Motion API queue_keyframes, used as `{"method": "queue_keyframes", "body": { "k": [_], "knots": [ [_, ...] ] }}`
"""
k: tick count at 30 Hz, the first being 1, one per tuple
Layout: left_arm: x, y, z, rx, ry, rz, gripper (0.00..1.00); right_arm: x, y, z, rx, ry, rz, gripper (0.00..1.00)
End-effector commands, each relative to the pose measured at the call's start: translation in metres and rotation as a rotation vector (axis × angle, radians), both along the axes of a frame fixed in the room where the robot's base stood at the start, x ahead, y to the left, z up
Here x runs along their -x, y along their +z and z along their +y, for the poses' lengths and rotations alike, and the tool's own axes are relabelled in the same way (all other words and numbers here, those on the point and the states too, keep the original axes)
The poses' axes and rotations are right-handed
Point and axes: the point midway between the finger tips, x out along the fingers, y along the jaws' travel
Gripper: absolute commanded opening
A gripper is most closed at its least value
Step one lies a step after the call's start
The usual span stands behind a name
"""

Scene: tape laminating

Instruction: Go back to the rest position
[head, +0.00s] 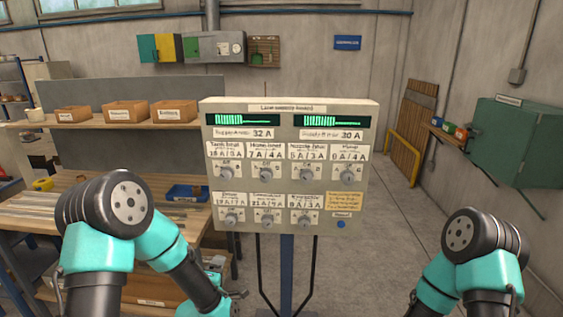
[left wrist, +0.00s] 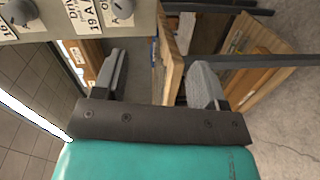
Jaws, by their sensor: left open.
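A beige control panel (head: 289,190) with two green displays, several knobs and labels stands upright on a blue post in the middle of the head view. Its lower edge also shows at the top left of the left wrist view (left wrist: 45,32). My left gripper (left wrist: 161,84) is open, with its two grey fingers spread apart and nothing held between them. In the head view it is low, below the panel's left part, and mostly hidden by my own arm. My right arm comes in at the lower right; its gripper is out of view.
A wooden workbench (head: 30,216) stands at the left, with a blue bin (head: 188,193) on it. A shelf with several boxes (head: 127,112) is behind it. A green cabinet (head: 515,145) hangs on the right wall. The floor right of the panel is clear.

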Motion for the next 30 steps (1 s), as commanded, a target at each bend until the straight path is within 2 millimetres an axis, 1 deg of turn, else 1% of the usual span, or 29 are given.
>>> {"method": "queue_keyframes", "body": {
  "k": [1, 2, 3, 5, 6, 8, 9, 11, 12, 14, 15, 18, 21, 22, 25, 30],
  "knots": [
    [0.007, -0.02, 0.002, -0.054, -0.025, 0.071, 0.65, 0.0, 0.0, 0.0, 0.0, 0.0, 0.0, 0.0],
    [0.012, -0.033, 0.002, -0.094, -0.047, 0.118, 0.65, 0.0, 0.0, 0.0, 0.0, 0.0, 0.0, 0.0],
    [0.021, -0.051, 0.001, -0.149, -0.082, 0.185, 0.65, 0.0, 0.0, 0.0, 0.0, 0.0, 0.0, 0.0],
    [0.037, -0.079, 0.002, -0.236, -0.146, 0.291, 0.65, 0.0, 0.0, 0.0, 0.0, 0.0, 0.0, 0.0],
    [0.049, -0.097, 0.002, -0.292, -0.197, 0.361, 0.65, 0.0, 0.0, 0.0, 0.0, 0.0, 0.0, 0.0],
    [0.069, -0.122, 0.002, -0.371, -0.281, 0.46, 0.65, 0.0, 0.0, 0.0, 0.0, 0.0, 0.0, 0.0],
    [0.084, -0.138, 0.002, -0.42, -0.343, 0.521, 0.65, 0.0, 0.0, 0.0, 0.0, 0.0, 0.0, 0.0],
    [0.108, -0.16, 0.002, -0.488, -0.445, 0.61, 0.65, 0.0, 0.0, 0.0, 0.0, 0.0, 0.0, 0.0],
    [0.125, -0.174, 0.001, -0.529, -0.518, 0.664, 0.65, 0.0, 0.0, 0.0, 0.0, 0.0, 0.0, 0.0],
    [0.152, -0.192, 0.001, -0.582, -0.636, 0.741, 0.65, 0.0, 0.0, 0.0, 0.0, 0.0, 0.0, 0.0],
    [0.17, -0.202, 0.001, -0.612, -0.716, 0.785, 0.65, 0.0, 0.0, 0.0, 0.0, 0.0, 0.0, 0.0],
    [0.211, -0.219, 0.0, -0.663, -0.905, 0.866, 0.65, 0.0, 0.0, 0.0, 0.0, 0.0, 0.0, 0.0],
    [0.239, -0.228, -0.001, -0.689, -1.043, 0.907, 0.65, 0.0, 0.0, 0.0, 0.0, 0.0, 0.0, 0.0],
    [0.245, -0.229, -0.001, -0.692, -1.072, 0.914, 0.65, 0.0, 0.0, 0.0, 0.0, 0.0, 0.0, 0.0],
    [0.255, -0.231, -0.002, -0.699, -1.125, 0.924, 0.65, 0.0, 0.0, 0.0, 0.0, 0.0, 0.0, 0.0],
    [0.255, -0.231, -0.002, -0.701, -1.129, 0.924, 0.65, 0.0, 0.0, 0.0, 0.0, 0.0, 0.0, 0.0]
  ]
}}
